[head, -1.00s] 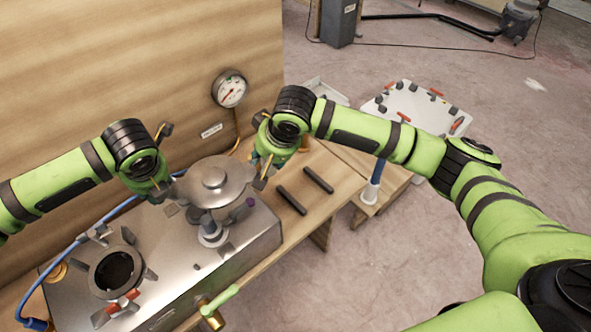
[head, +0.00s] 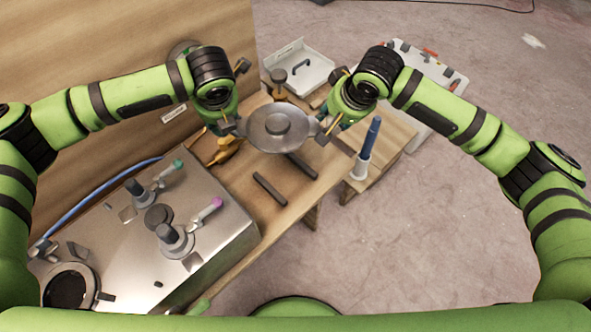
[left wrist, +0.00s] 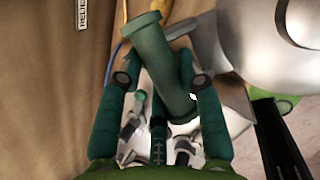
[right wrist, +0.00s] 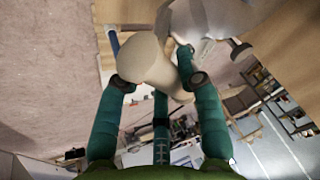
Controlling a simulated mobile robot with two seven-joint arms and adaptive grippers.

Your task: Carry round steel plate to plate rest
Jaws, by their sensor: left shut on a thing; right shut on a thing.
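The round steel plate (head: 277,127) with a raised round hub hangs level between my two grippers, above the wooden bench. My left gripper (head: 226,124) is shut on the plate's left handle, a green cylinder (left wrist: 160,70) in the left wrist view. My right gripper (head: 331,127) is shut on the right handle, a beige cylinder (right wrist: 150,62) in the right wrist view. Two dark bars, which look like the plate rest (head: 270,190), lie on the bench just below and in front of the plate. The plate partly covers the farther bar.
The steel box (head: 125,240) with valves and a round opening stands at the left of the bench. A white tray (head: 310,68) is behind the plate. A blue-handled tool in a white holder (head: 361,168) stands at the right. A wooden wall is at the left.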

